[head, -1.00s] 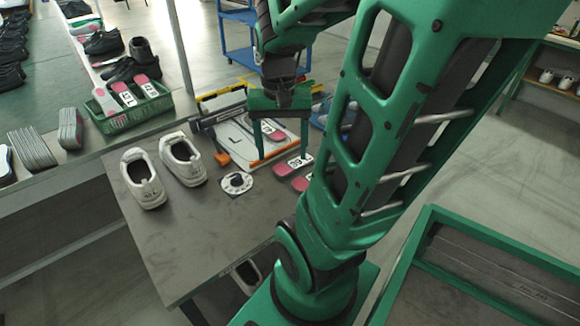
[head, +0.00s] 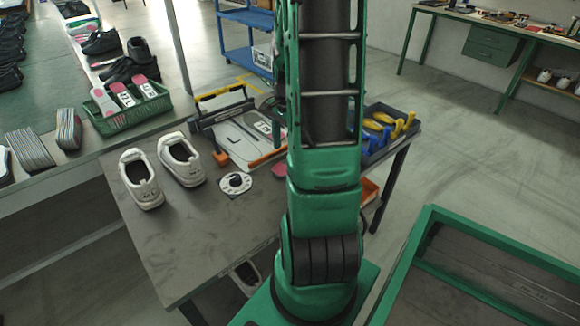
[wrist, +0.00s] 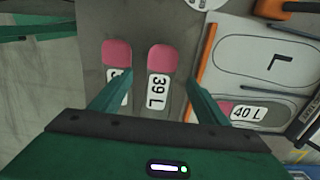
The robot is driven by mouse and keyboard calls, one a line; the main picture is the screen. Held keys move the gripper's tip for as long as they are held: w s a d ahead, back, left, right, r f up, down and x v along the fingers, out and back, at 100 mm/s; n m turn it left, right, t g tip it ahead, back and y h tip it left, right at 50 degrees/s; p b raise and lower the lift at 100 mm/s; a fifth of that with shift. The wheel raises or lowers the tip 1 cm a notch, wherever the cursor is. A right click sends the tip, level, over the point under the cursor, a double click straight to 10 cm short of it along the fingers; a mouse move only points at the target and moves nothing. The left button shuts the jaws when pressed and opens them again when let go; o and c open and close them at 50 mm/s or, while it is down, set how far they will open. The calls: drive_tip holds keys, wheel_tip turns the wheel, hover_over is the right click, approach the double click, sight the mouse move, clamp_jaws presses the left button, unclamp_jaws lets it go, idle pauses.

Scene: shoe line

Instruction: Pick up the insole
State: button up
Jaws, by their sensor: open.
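In the wrist view, an insole with a pink heel and a white "39 L" label (wrist: 159,84) lies flat on the grey table between the fingers of my gripper (wrist: 158,80). My gripper is open and empty; I cannot tell its height above the insole. A second pink-heeled insole (wrist: 117,54) lies to the left, its label partly hidden by the left finger. A third insole, marked "40 L" (wrist: 246,113), lies on the outlined board (wrist: 222,60), partly behind the right finger. In the head view my arm hides the gripper and most of the loose insoles.
White shoes (head: 141,180) stand on the table (head: 190,235) beside a round white dial (head: 235,183). A green basket (head: 125,117) of insoles is on the bench behind. A dark bin (head: 388,130) with blue and yellow items sits right of my arm. The table's front left is clear.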

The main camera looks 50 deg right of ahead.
drive_tip(key=shift+w+a+f, duration=0.1)
drive_tip(key=shift+w+f, duration=0.05)
drive_tip(key=shift+f, duration=1.45)
drive_tip(key=shift+w+a+f, duration=0.1)
drive_tip(key=shift+w+f, duration=0.05)
drive_tip(key=shift+f, duration=1.4)
drive_tip(key=shift+c, duration=0.4)
drive_tip(key=c, duration=1.1)
